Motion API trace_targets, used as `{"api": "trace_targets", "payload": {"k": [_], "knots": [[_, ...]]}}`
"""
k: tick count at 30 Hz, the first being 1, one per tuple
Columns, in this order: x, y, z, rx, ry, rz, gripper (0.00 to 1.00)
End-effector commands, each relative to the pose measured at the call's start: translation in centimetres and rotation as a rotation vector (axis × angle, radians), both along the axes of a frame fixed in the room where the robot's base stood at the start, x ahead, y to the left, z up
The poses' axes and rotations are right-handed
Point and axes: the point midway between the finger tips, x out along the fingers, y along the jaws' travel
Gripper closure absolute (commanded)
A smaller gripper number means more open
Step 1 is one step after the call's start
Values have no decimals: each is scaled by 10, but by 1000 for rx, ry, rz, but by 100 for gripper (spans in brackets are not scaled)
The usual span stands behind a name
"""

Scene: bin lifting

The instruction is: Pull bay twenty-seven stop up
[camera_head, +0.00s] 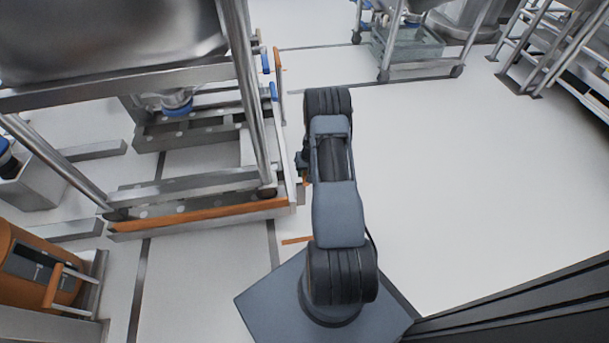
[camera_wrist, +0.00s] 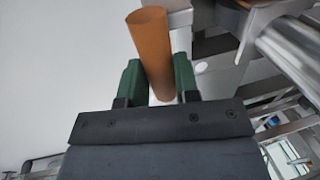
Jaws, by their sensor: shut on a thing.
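In the wrist view an orange cylindrical handle (camera_wrist: 149,38) stands between the two green fingers of my gripper (camera_wrist: 158,72). My gripper is shut on this handle, whose upper end sticks out past the fingers. In the head view my arm hides most of the gripper, beside the right side of a steel bin stand. A long orange bar (camera_head: 200,214) runs along the low front edge of that stand. The join between the handle and the stand is hidden, and no bay number is readable.
A large steel bin (camera_head: 110,40) rests on the stand at the left, with a leg (camera_head: 248,100) close to my arm. An orange drum (camera_head: 30,265) lies at the lower left. A wheeled stand (camera_head: 408,45) and steel steps (camera_head: 555,45) stand at the back. The floor at the right is clear.

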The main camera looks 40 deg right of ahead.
Motion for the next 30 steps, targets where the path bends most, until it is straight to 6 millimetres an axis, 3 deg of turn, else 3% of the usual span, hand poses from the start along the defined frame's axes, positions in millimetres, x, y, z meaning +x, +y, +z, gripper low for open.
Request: {"api": "trace_targets", "payload": {"k": [1, 3, 12, 13, 18, 20, 30], "knots": [[1, -1, 20, -2, -4, 0, 100], [1, -1, 28, -2, -4, 0, 100], [2, 0, 29, -1, -4, 0, 100], [2, -1, 29, -1, -5, 0, 68], [1, -1, 28, -2, -4, 0, 51], [1, -1, 28, -1, -3, -1, 46], [0, -2, 34, -1, -3, -1, 45]]}}
